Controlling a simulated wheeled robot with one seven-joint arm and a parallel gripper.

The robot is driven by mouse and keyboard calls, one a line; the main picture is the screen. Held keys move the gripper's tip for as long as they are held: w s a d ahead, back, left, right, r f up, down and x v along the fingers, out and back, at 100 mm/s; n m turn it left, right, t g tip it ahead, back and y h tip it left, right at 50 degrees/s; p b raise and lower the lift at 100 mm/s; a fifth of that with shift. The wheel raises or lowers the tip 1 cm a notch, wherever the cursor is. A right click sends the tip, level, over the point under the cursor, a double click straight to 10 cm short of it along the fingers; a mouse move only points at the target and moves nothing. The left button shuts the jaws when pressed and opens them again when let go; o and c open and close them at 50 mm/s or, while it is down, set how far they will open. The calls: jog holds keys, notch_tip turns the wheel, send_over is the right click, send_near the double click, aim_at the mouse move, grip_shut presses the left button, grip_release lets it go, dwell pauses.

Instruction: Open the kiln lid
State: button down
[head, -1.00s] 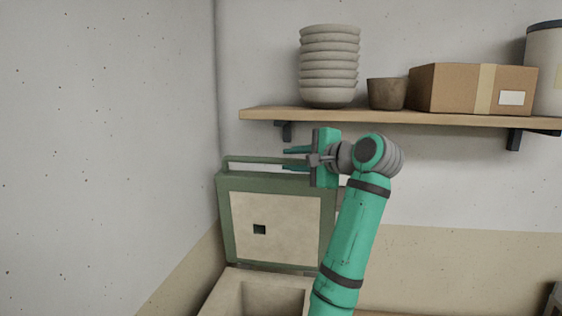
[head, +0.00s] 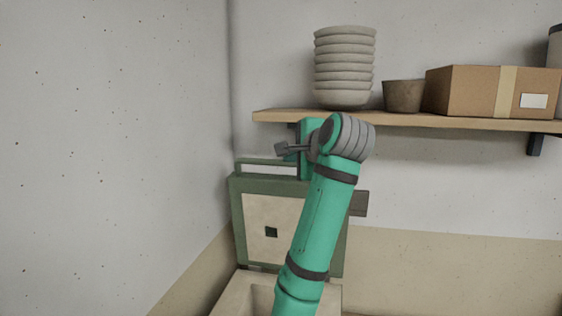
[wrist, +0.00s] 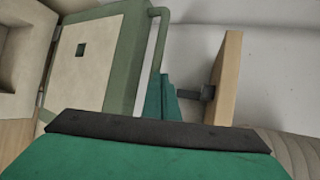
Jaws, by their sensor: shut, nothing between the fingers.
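The kiln lid (head: 258,220) stands upright at the back of the kiln, its pale inner face with a small dark square turned to the front. It also shows in the wrist view (wrist: 97,52). The lid's green bar handle (head: 262,161) runs along its top edge and also shows in the wrist view (wrist: 157,40). The kiln body (head: 232,290) is below, its pale cavity open and partly hidden by my arm. My gripper (head: 289,156) is shut and empty, near the handle's right end; its fingers also show in the wrist view (wrist: 167,98). I cannot tell whether they touch the handle.
A wooden shelf (head: 400,120) is on the wall just above and behind my gripper. It carries stacked bowls (head: 344,68), a brown pot (head: 403,96) and a cardboard box (head: 480,90). A side wall (head: 120,130) stands to the left of the kiln.

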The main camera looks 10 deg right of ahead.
jog(key=s+a+r+m+h, duration=0.2)
jog(key=a+r+h, duration=0.1)
jog(key=a+h, duration=0.15)
jog(key=m+g+h, duration=0.2)
jog(key=m+h, duration=0.1)
send_near(277, 163)
jog(key=x, duration=0.6)
jog(key=shift+w+d+f, duration=0.1)
jog(key=shift+w+f, duration=0.05)
jog(key=shift+w, duration=0.05)
dwell(0.4)
